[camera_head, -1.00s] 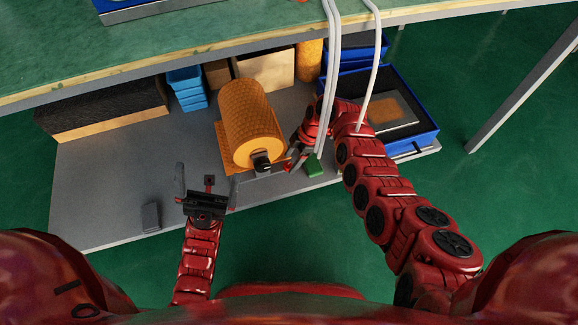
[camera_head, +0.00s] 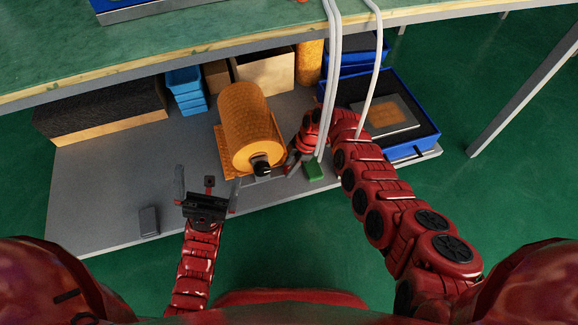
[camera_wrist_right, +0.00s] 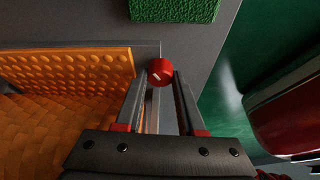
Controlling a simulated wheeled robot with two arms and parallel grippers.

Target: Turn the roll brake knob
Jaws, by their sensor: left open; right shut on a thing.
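The red brake knob (camera_wrist_right: 160,72) with a white mark shows in the right wrist view. It sits between the tips of my right gripper (camera_wrist_right: 159,85), which is shut on it. The white mark slants. In the head view my right gripper (camera_head: 290,165) is just right of the front end of the orange roll (camera_head: 246,120); the knob is not clear there. The roll's textured side also shows at left in the right wrist view (camera_wrist_right: 65,68). My left gripper (camera_head: 207,183) is open and empty above the grey shelf, left of the roll.
A green block (camera_head: 315,171) lies right of my right gripper. A blue tray (camera_head: 425,135) stands further right, and white cables (camera_head: 327,100) hang from the bench (camera_head: 180,40). Blue bins (camera_head: 187,92) stand behind. The shelf's left front (camera_head: 95,195) is mostly clear.

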